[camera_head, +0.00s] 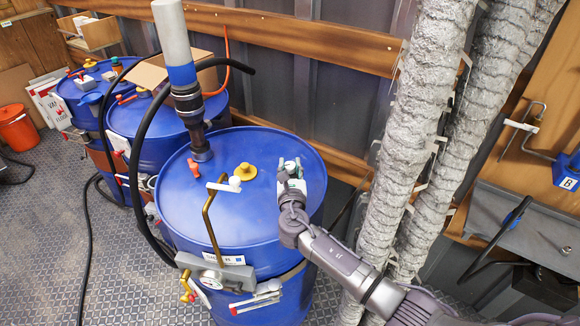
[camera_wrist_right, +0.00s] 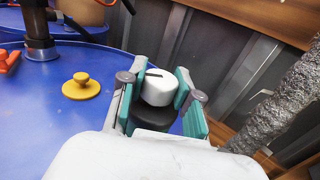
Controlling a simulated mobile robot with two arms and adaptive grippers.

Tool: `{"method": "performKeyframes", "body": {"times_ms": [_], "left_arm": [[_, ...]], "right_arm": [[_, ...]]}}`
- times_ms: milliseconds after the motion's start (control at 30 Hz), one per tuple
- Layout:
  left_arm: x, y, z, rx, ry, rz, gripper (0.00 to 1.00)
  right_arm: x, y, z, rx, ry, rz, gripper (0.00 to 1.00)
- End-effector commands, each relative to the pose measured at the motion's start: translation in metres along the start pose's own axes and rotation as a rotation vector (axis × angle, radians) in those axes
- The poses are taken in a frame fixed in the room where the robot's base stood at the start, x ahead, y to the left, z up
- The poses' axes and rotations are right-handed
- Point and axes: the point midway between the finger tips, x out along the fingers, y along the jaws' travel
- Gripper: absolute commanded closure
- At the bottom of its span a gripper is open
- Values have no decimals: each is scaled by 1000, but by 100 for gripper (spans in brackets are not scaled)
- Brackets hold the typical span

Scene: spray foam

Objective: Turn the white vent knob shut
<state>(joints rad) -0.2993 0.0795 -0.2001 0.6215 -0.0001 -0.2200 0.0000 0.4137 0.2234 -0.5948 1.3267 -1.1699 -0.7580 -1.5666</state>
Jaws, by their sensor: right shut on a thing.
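The white vent knob (camera_wrist_right: 159,87) shows in the right wrist view, with a dark line on its top and a dark base under it. It sits near the right rim of the front blue drum (camera_head: 235,212). My right gripper (camera_head: 291,176) reaches over that drum top. In the right wrist view its teal-padded fingers (camera_wrist_right: 156,96) stand on either side of the knob, shut on it. In the head view the gripper covers much of the knob (camera_head: 290,165). My left gripper is not in view.
A yellow cap (camera_head: 245,171), a red valve handle (camera_head: 193,168) and a pump tube (camera_head: 185,85) stand on the same drum top. A brass pipe (camera_head: 211,225) rises at its front. Foam-covered columns (camera_head: 432,130) stand close on the right. More blue drums stand behind left.

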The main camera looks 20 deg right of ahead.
Motion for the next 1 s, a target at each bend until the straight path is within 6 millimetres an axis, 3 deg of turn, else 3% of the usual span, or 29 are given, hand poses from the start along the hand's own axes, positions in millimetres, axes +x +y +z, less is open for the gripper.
{"method": "performKeyframes", "body": {"times_ms": [467,1000], "left_arm": [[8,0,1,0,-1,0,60],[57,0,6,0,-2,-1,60]], "right_arm": [[0,2,-2,3,2,-124,100],[0,3,-5,3,1,-569,100]]}}
